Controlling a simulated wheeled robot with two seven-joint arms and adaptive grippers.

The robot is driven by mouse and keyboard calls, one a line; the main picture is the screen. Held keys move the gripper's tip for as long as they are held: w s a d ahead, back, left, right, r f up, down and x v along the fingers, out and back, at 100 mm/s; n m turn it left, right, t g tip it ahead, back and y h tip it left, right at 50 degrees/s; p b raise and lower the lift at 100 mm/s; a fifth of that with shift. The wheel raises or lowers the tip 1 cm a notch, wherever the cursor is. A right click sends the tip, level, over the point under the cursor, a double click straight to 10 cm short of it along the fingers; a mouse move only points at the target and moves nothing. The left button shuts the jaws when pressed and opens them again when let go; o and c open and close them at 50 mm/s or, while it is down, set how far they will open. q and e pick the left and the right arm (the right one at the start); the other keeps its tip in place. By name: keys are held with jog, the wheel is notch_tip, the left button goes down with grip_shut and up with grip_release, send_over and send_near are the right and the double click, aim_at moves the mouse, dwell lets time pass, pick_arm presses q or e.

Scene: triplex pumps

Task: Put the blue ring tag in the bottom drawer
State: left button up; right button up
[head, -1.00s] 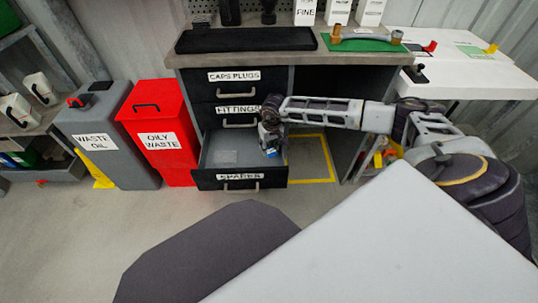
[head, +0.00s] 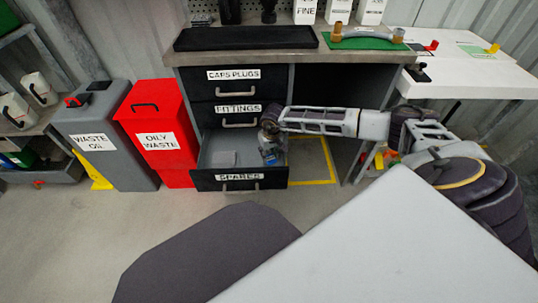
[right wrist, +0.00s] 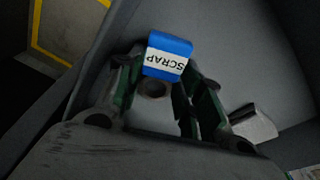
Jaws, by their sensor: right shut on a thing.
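The blue ring tag (right wrist: 168,47) has a white label reading SCRAP. In the right wrist view it lies at the fingertips of my right gripper (right wrist: 160,75), which is shut on it. In the head view my right gripper (head: 270,154) reaches down into the right side of the open bottom drawer (head: 208,183), labelled SPARES. The tag is mostly hidden there. The grey drawer floor shows beneath the fingers in the right wrist view; I cannot tell whether the tag touches it. My left gripper is not in view.
A small pale object (right wrist: 254,123) lies in the drawer. The FITTINGS drawer (head: 238,109) and the CAPS PLUGS drawer (head: 233,74) above are closed. A red OILY WASTE bin (head: 153,110) stands left of the cabinet. Yellow floor marking (head: 312,183) lies to the drawer's right.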

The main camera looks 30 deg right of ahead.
aim_at(271, 158)
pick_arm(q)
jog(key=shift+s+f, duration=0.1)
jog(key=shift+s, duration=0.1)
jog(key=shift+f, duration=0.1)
pick_arm(e)
jog(key=shift+f, duration=0.15)
jog(key=o, duration=0.8)
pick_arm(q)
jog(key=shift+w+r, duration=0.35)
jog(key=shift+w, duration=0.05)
pick_arm(e)
jog(key=shift+r, duration=0.6)
pick_arm(q)
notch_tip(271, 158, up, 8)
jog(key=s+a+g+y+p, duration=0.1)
jog(key=p, duration=0.3)
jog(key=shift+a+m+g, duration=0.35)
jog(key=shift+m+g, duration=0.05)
pick_arm(e)
jog(key=shift+s+a+r, duration=0.1)
jog(key=shift+s+r, duration=0.2)
jog(key=shift+r, duration=1.55)
jog(key=shift+s+d+r, duration=0.1)
jog(key=shift+s+r, duration=0.2)
jog(key=shift+r, duration=1.5)
jog(key=shift+s+a+r, duration=0.1)
jog(key=shift+s+r, duration=0.2)
jog(key=shift+r, duration=1.55)
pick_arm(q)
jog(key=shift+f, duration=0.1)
